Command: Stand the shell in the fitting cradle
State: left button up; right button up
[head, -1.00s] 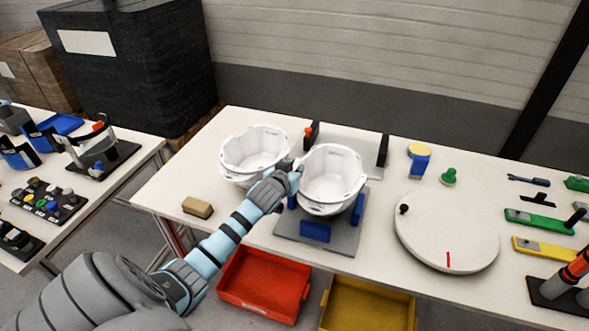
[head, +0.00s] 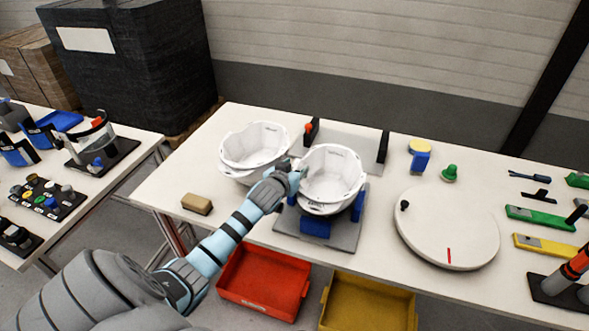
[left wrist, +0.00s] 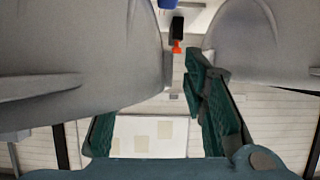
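A white shell (head: 333,172) stands upright, open side up, between the blue pads (head: 315,228) of the cradle on its grey base plate (head: 350,240). Whether it sits fully down is hidden. A second white shell (head: 253,147) stands on the table to its left. My left gripper (head: 290,175) is at the left rim of the cradle shell, in the gap between the two shells. In the left wrist view its green fingers (left wrist: 158,105) are spread apart; one fingertip is hidden by a grey shell wall (left wrist: 80,60). My right gripper is not in view.
A white turntable (head: 447,228) is right of the cradle, with a yellow-and-blue tool (head: 420,155) and a green knob (head: 449,173) behind it. A tan block (head: 197,204) lies at front left. Red (head: 262,280) and yellow (head: 366,302) bins are below the table edge.

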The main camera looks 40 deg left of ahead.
pick_arm(q)
jog(key=v, duration=1.2)
jog(key=shift+d+f, duration=0.1)
dwell(0.4)
